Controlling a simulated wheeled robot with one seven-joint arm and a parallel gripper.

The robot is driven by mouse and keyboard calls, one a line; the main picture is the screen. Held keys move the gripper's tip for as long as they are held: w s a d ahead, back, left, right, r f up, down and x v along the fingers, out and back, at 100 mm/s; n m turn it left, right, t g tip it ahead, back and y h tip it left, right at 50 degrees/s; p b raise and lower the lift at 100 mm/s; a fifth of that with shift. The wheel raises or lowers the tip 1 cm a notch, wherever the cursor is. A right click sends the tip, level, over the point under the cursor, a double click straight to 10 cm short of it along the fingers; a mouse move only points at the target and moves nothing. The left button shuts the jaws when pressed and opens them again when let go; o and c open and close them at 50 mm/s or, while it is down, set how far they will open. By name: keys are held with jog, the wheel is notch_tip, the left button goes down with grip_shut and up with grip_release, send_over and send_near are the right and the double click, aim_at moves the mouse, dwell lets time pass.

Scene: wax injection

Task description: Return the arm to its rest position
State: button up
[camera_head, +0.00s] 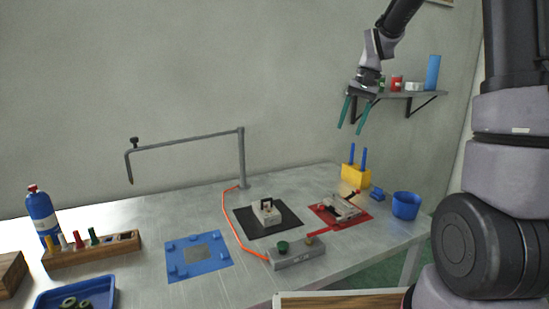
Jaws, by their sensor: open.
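My gripper (353,115) hangs at the upper right, with its two green fingers pointing down and apart. Nothing shows between the fingers. It is in the air above the table's right part, in front of the wall shelf in the picture. My arm comes down to it from the top right, and my thick grey and black arm links fill the right edge. Below the gripper a yellow block (356,177) with two blue pegs stands on the table (150,235), apart from the fingers.
A grey shelf (405,95) with several small items is on the wall beside the gripper. A metal stand with a long boom (190,142) rises mid-table. A red mat (328,215), blue cup (405,205), black mat (285,217), blue plate (182,272) and control box (297,255) lie below.

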jog(key=s+r+t, duration=0.3)
jog(key=s+r, duration=0.2)
jog(key=s, duration=0.7)
jog(key=s+d+r+t, duration=0.1)
jog(key=s+r+t, duration=0.2)
jog(key=s, duration=0.9)
jog(key=shift+s+d+r+h, duration=0.25)
jog(key=shift+d+r+h, duration=0.05)
jog(key=shift+r, duration=0.65)
